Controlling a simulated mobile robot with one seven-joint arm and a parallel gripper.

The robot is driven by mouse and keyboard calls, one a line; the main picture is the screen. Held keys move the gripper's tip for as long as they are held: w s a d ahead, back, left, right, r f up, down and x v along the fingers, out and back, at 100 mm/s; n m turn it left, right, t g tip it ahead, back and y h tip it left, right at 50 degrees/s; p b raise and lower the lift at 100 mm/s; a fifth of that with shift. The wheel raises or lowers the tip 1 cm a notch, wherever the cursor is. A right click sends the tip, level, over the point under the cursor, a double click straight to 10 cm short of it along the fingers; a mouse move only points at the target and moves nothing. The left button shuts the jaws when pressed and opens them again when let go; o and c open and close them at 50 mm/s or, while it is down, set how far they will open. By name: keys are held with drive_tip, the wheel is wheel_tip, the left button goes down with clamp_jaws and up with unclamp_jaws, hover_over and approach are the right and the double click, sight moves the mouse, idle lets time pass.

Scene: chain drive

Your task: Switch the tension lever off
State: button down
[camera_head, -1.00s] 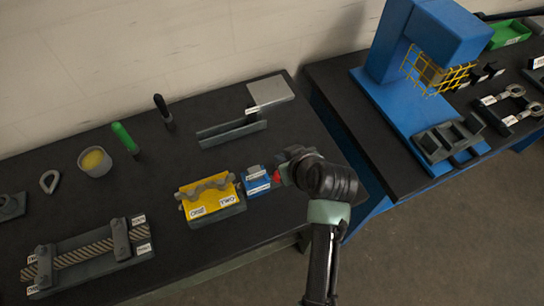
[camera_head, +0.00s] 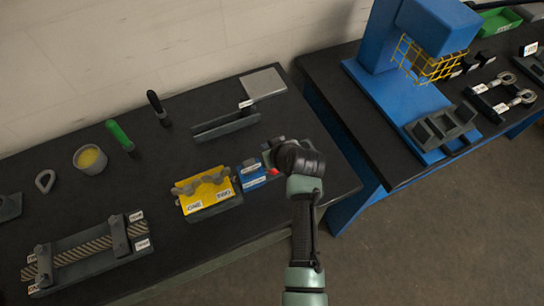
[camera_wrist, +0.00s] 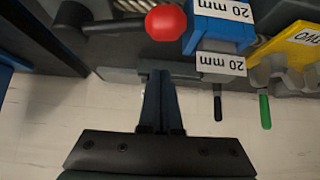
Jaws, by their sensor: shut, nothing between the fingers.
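The tension lever shows in the wrist view as a dark arm (camera_wrist: 115,27) with a red ball knob (camera_wrist: 165,22), running sideways from a dark pivot at the left. In the head view only the red knob (camera_head: 273,171) shows, beside the blue block; my wrist hides most of the rest. My gripper (camera_wrist: 160,76) is shut and empty, its fingertips just below the knob in the wrist view. I cannot tell whether they touch the lever. The blue block (camera_head: 250,173) with "20 mm" labels (camera_wrist: 219,30) stands beside the knob.
A yellow block (camera_head: 206,189) marked ONE and TWO stands left of the blue block. A grey channel (camera_head: 226,126) lies behind. A blue press (camera_head: 400,60) stands on the right table, across a gap.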

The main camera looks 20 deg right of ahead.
drive_tip(key=s+f+p, duration=0.2)
drive_tip(key=shift+s+d+f+p, duration=0.1)
drive_tip(key=shift+s+p, duration=0.1)
drive_tip(key=shift+p, duration=0.1)
drive_tip(key=shift+f, duration=0.1)
drive_tip(key=shift+s, duration=0.1)
idle(0.4)
